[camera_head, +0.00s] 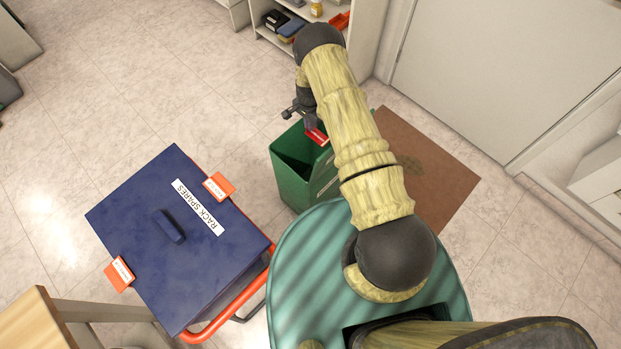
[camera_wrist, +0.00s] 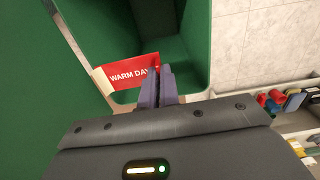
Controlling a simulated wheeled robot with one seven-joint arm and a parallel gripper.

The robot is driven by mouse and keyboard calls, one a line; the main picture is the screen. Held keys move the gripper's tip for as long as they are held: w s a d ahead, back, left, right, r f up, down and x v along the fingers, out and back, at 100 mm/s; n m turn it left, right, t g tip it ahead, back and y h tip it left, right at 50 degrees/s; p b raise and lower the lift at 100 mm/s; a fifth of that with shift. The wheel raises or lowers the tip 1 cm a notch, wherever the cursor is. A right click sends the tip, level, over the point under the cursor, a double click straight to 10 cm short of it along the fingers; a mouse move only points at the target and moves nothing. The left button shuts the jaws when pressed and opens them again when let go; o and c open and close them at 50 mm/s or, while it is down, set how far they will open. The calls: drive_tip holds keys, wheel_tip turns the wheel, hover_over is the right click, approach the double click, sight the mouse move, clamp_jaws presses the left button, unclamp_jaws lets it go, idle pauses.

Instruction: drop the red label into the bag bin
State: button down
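The red label (camera_wrist: 128,74), marked "WARM DAY", is pinched at its edge between the fingertips of my gripper (camera_wrist: 158,82) in the wrist view. It also shows as a small red strip (camera_head: 317,136) in the head view. My gripper (camera_head: 308,116) is at the upper right of the green bin. The green bin (camera_head: 292,187) stands open on the floor; I take it as the bag bin, though no bin marking is readable. The label appears over the bin's opening. In the wrist view the bin's green walls (camera_wrist: 190,40) surround the label, and its exact height against the rim is unclear.
A blue "RACK SPARES" box (camera_head: 150,235) with orange clips on an orange-framed cart stands left of the bin. A brown mat (camera_head: 425,165) lies to the right. A shelf (camera_head: 362,40) with small items is behind. Open floor lies at left.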

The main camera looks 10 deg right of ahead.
drive_tip(key=c, duration=1.6)
unclamp_jaws()
drive_tip(key=shift+o, duration=0.2)
wheel_tip(320, 180, up, 17)
drive_tip(key=b, duration=0.1)
drive_tip(key=shift+r, duration=0.2)
